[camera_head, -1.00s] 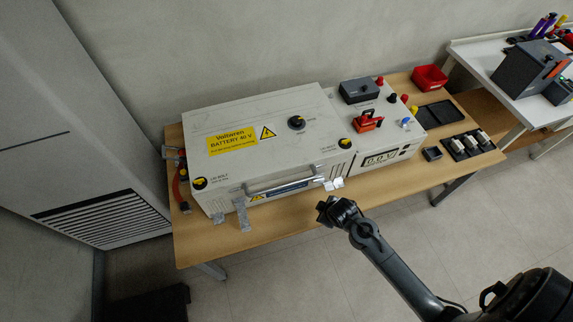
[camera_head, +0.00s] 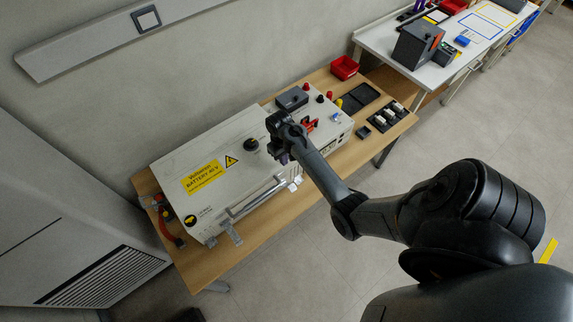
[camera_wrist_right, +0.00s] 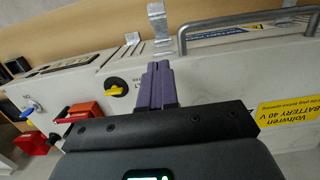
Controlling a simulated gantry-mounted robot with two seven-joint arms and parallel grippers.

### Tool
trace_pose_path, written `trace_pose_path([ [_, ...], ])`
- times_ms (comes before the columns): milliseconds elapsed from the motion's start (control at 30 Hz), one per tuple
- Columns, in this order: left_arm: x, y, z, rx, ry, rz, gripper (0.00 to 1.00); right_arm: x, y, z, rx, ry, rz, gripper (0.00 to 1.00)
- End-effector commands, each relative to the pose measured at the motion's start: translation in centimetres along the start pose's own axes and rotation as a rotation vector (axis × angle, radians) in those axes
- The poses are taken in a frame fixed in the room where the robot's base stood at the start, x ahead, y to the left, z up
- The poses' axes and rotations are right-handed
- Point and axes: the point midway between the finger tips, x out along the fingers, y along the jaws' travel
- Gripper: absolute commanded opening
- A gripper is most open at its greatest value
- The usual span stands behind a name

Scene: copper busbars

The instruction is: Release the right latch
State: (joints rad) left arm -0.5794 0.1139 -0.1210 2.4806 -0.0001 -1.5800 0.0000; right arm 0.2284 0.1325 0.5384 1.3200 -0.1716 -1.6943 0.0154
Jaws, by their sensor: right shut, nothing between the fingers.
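The cream battery case (camera_head: 222,150) lies on the wooden table. A silver metal latch tab (camera_head: 294,184) sticks out at the right of its front edge; it also shows in the right wrist view (camera_wrist_right: 158,22). My right gripper (camera_head: 281,157) is over the right part of the case. Its purple fingers (camera_wrist_right: 156,68) are shut and empty, pointing toward the tab, right of the knob in the wrist view. Contact cannot be told. My left gripper is not in view.
A long metal handle (camera_head: 256,198) runs along the case front, with another metal tab (camera_head: 232,232) at its left. A red bin (camera_head: 344,67) stands at the back.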

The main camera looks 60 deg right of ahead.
Motion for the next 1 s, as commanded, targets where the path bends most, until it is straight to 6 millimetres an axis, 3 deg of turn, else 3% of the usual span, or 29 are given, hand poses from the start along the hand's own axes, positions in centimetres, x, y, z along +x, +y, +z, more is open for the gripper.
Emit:
trace_pose_path([
  [500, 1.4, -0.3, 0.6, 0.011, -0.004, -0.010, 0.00, 9.2, 0.1, 0.1, -0.001, -0.002, 0.002, 0.00],
  [733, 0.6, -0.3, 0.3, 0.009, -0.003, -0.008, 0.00, 10.9, 0.1, 2.2, -0.001, -0.001, 0.002, 0.00],
  [1000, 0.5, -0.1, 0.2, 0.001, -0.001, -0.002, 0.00, 11.7, 0.1, 3.0, -0.001, 0.002, 0.002, 0.00],
])
